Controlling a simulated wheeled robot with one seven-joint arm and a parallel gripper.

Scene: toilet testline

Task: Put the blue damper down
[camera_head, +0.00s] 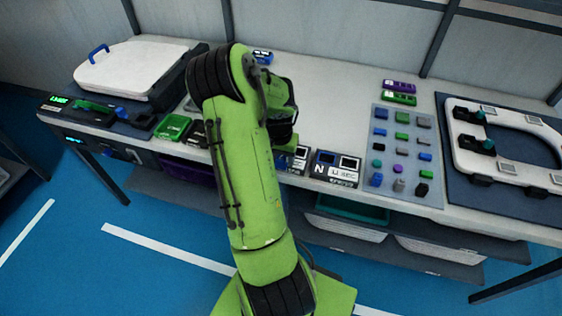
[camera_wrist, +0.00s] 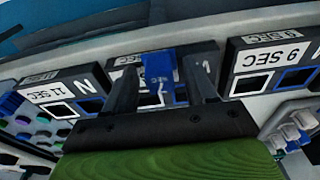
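The blue damper (camera_wrist: 158,68) is between the two fingers of my gripper (camera_wrist: 159,75) in the wrist view, with the fingers close against its sides. Behind it is a black timing box (camera_wrist: 117,73) with white and blue framed square openings, partly hidden by the fingers. I cannot tell whether the damper touches this box. In the head view my arm bends down over the table's front edge and hides the damper and most of my gripper.
A box marked 11 SEC (camera_wrist: 60,92) and one marked 9 SEC (camera_wrist: 265,62) flank the middle box. The head view shows a grey board (camera_head: 408,143) with several small dampers, a white toilet seat (camera_head: 515,131) at right, and a white lid (camera_head: 130,67) at left.

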